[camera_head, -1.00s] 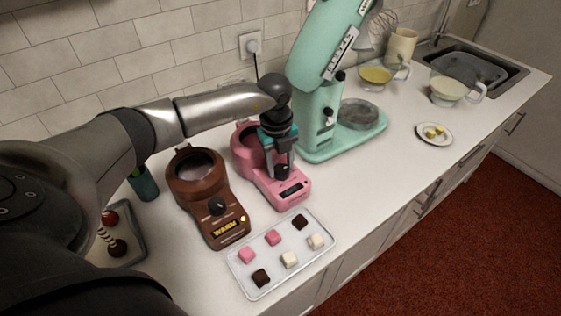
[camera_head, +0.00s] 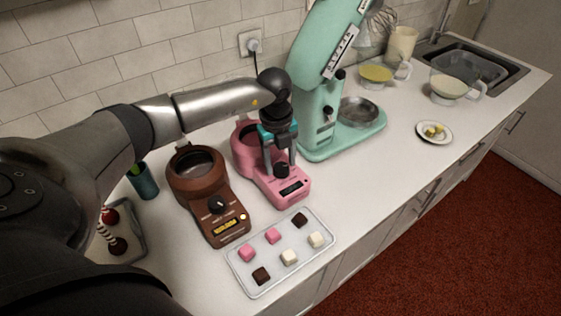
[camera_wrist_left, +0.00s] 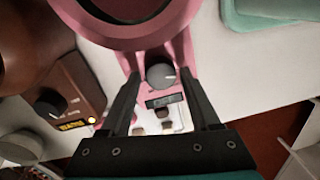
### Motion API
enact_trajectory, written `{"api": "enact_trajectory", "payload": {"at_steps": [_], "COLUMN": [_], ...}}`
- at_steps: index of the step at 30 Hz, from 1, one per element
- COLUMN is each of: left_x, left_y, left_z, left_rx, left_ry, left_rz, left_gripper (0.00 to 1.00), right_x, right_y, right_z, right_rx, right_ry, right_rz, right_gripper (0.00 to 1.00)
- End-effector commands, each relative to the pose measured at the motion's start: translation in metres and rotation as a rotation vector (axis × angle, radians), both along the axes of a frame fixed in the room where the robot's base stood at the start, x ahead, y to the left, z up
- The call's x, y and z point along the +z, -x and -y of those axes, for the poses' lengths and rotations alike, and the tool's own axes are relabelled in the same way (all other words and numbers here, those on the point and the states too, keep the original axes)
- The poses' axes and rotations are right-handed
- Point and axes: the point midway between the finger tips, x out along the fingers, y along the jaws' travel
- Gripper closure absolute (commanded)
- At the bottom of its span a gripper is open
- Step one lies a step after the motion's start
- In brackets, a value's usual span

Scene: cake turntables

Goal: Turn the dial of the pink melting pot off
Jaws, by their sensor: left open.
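The pink melting pot (camera_head: 248,150) stands on the counter between the brown pot and the mint mixer. Its black dial (camera_head: 281,170) sits on the sloped front, above a small dark display (camera_head: 291,188) whose text is too small to read. My left gripper (camera_head: 280,163) is open over the front of this pot, pointing down. In the left wrist view, the dial (camera_wrist_left: 160,75) lies between the two spread fingertips, with a gap on each side. Its white mark points right. My arm hides part of the pot in the head view. My right gripper is not in view.
A brown melting pot (camera_head: 197,178) with a lit yellow display stands close on the left. A tray (camera_head: 245,279) of several chocolate and pink cubes lies in front. The mint mixer (camera_head: 317,100) stands close on the right.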

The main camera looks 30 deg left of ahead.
Motion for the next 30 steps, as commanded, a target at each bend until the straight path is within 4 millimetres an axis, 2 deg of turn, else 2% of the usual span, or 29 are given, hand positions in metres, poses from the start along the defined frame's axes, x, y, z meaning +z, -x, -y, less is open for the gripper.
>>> {"api": "enact_trajectory", "payload": {"at_steps": [5, 12, 18, 24, 30], "left_x": [0.035, 0.093, 0.129, 0.144, 0.146], "left_y": [0.0, 0.003, 0.006, 0.007, 0.007], "left_z": [-0.002, -0.004, -0.005, -0.005, -0.005], "left_rx": [0.0, 0.0, 0.001, 0.002, 0.002], "left_ry": [0.0, 0.0, 0.001, 0.001, 0.001], "left_rz": [0.007, 0.009, 0.007, 0.004, 0.003], "left_gripper": [0.37, 0.37, 0.37, 0.37, 0.37], "right_x": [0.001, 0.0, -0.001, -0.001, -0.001], "right_y": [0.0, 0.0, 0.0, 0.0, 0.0], "right_z": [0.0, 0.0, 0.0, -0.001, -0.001], "right_rx": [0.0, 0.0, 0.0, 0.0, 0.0], "right_ry": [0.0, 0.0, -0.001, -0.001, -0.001], "right_rz": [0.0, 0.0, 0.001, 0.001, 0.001], "right_gripper": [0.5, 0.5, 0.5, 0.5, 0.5]}}
